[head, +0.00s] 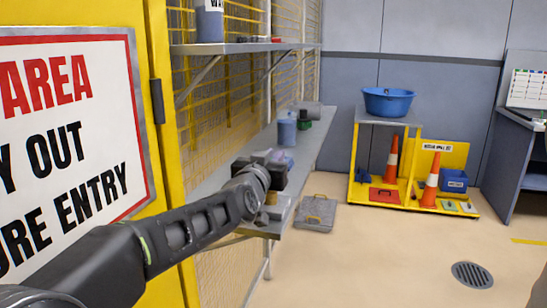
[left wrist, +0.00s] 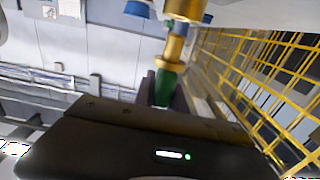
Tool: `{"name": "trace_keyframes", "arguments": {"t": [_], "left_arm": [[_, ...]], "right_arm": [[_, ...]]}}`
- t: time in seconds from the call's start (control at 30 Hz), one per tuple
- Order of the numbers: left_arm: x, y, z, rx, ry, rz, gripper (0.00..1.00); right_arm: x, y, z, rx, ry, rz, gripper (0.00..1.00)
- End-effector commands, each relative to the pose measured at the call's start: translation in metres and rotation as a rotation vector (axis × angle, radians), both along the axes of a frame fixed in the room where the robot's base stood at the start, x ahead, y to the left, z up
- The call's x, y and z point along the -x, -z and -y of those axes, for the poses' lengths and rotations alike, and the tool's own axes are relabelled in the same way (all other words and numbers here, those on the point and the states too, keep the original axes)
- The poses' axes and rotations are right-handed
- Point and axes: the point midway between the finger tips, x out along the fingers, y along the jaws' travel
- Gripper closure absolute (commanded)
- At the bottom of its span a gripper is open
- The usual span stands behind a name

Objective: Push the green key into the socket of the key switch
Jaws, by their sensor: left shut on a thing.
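My left gripper (head: 275,175) reaches over the near end of the grey shelf beside the yellow mesh fence. In the left wrist view its dark fingers (left wrist: 164,92) are shut on the green key (left wrist: 165,86). A brass-coloured piece (left wrist: 175,46) lines up with the green part, with a blue band (left wrist: 181,28) and a wider brass part (left wrist: 187,9) beyond it. I cannot tell whether these touch or which of them belongs to the key switch. The key is hidden behind the gripper in the head view, and the socket cannot be made out. My right gripper is out of view.
The grey shelf (head: 308,152) carries a blue-grey container (head: 286,131) and a green item (head: 304,123) farther back. The yellow fence (left wrist: 262,75) stands close beside the gripper. A yellow stand (head: 400,188) with a blue basin (head: 388,101) is at the back.

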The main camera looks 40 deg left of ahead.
Motion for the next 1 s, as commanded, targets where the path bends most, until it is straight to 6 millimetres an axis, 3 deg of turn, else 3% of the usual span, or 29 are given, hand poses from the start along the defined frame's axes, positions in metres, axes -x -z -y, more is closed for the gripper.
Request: {"name": "trace_keyframes", "arguments": {"t": [1.0], "left_arm": [[0.000,0.014,0.000,0.000,0.000,0.000,1.00]], "right_arm": [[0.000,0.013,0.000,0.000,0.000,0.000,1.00]]}}
